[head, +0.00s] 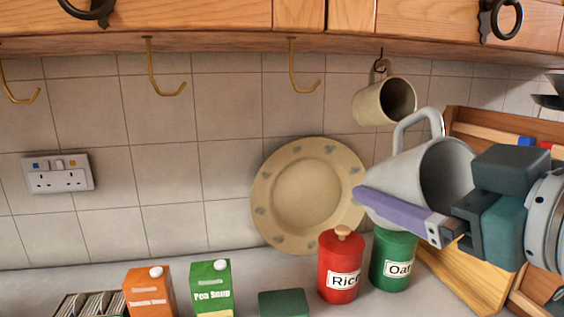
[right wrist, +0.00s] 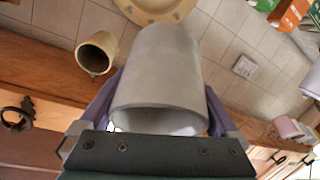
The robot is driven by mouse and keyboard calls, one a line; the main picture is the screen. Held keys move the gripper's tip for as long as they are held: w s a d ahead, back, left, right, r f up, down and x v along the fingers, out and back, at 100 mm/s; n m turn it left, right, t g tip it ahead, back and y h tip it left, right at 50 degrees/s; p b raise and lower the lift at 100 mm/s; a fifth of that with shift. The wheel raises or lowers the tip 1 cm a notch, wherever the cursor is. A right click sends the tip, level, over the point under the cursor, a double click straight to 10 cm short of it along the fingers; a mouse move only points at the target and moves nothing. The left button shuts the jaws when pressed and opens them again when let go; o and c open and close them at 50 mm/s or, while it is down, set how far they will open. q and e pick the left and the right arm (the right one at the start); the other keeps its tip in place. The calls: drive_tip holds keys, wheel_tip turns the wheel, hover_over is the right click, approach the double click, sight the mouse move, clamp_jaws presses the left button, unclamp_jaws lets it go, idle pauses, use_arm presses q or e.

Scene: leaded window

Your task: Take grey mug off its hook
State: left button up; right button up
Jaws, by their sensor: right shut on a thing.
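The grey mug (head: 408,170) is off the hooks and held in the air in the head view, tilted with its mouth toward the right and its handle up. My right gripper (head: 375,205) is shut on it, with a purple finger along its near side. In the right wrist view the grey mug (right wrist: 160,75) sits between both fingers. A beige mug (head: 384,101) hangs from a dark hook (head: 380,62) behind it; it also shows in the right wrist view (right wrist: 97,53). My left gripper is not in view.
Empty brass hooks (head: 165,80) hang under the wooden cabinet (head: 200,18). A plate (head: 305,195) leans on the tiles. A red rice canister (head: 341,270), green canister (head: 393,262), and cartons (head: 211,285) stand on the counter. A wooden rack (head: 465,265) is at right.

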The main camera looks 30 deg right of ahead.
drive_tip(key=shift+s+a+f, duration=0.1)
drive_tip(key=shift+s+f, duration=0.05)
drive_tip(key=shift+s, duration=0.3)
drive_tip(key=shift+s+a+f, duration=0.1)
drive_tip(key=shift+s, duration=0.35)
drive_tip(key=shift+s+a+f+p, duration=0.15)
drive_tip(key=shift+s+f, duration=0.1)
drive_tip(key=shift+s, duration=0.4)
drive_tip(key=shift+s+a+f+p, duration=0.15)
drive_tip(key=shift+s+f, duration=0.1)
drive_tip(key=shift+s, duration=0.35)
drive_tip(key=shift+s+a+f, duration=0.15)
drive_tip(key=shift+s+f, duration=0.1)
drive_tip(key=shift+s, duration=0.4)
drive_tip(key=shift+s+a+f, duration=0.15)
drive_tip(key=shift+s+f, duration=0.05)
drive_tip(key=shift+s, duration=0.4)
drive_tip(key=s+a+f+p, duration=0.1)
drive_tip(key=s+f+p, duration=0.1)
drive_tip(key=s, duration=0.5)
drive_tip(key=shift+s+a+f+p, duration=0.15)
drive_tip(key=shift+a+f+p, duration=0.2)
drive_tip(key=shift+p, duration=0.3)
